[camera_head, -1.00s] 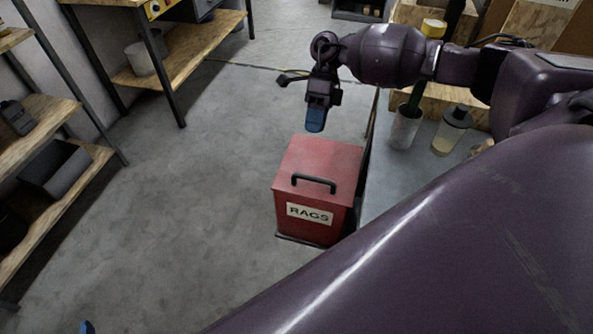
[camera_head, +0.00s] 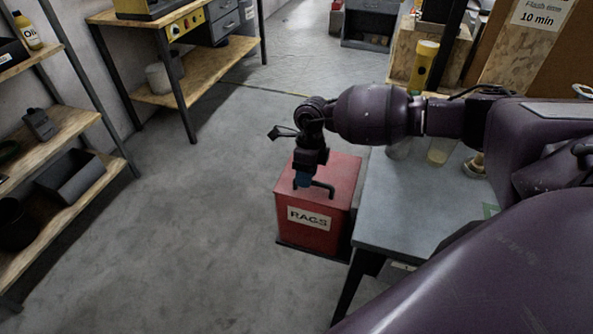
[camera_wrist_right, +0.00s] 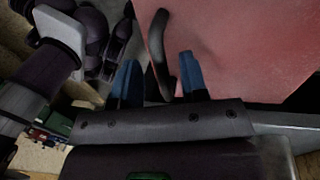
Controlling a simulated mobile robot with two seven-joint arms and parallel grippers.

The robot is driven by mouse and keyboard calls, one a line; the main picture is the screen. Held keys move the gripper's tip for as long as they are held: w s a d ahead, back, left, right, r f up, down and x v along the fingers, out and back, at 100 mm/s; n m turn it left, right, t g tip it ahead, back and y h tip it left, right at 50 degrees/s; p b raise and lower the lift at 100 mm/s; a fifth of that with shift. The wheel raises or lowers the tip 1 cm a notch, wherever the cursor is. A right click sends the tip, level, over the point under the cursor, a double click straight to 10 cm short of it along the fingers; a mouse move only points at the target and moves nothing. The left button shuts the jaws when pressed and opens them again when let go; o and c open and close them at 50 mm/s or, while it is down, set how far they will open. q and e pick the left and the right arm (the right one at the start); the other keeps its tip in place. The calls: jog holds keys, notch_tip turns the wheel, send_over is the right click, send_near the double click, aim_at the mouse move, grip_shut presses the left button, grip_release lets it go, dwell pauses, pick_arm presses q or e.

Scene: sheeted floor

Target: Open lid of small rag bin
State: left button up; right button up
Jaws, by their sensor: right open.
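The red rag bin (camera_head: 335,235) stands on the floor in the head view, with a "RAGS" label on its front. Its lid (camera_head: 345,172) is down, with a black handle (camera_head: 322,190) along the front part of the top. My right gripper (camera_head: 303,181) hangs fingers down over the lid at the handle's left end. In the right wrist view, the open blue fingertips (camera_wrist_right: 158,75) lie on either side of the black handle (camera_wrist_right: 158,45), with the red lid (camera_wrist_right: 235,45) beyond. I cannot tell whether they touch it. My left gripper is not in view.
A grey-topped table (camera_head: 405,210) stands close to the bin's right side, with containers on it. Shelves (camera_head: 75,150) line the left, and a wooden workbench (camera_head: 180,95) stands at the back left. The floor left of the bin is clear.

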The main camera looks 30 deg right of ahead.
jog(key=v, duration=1.1)
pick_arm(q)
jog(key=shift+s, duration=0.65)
pick_arm(e)
jog(key=s+a+f+y, duration=0.3)
jog(key=a+f, duration=0.1)
jog(key=a, duration=0.2)
jog(key=shift+s+a, duration=0.35)
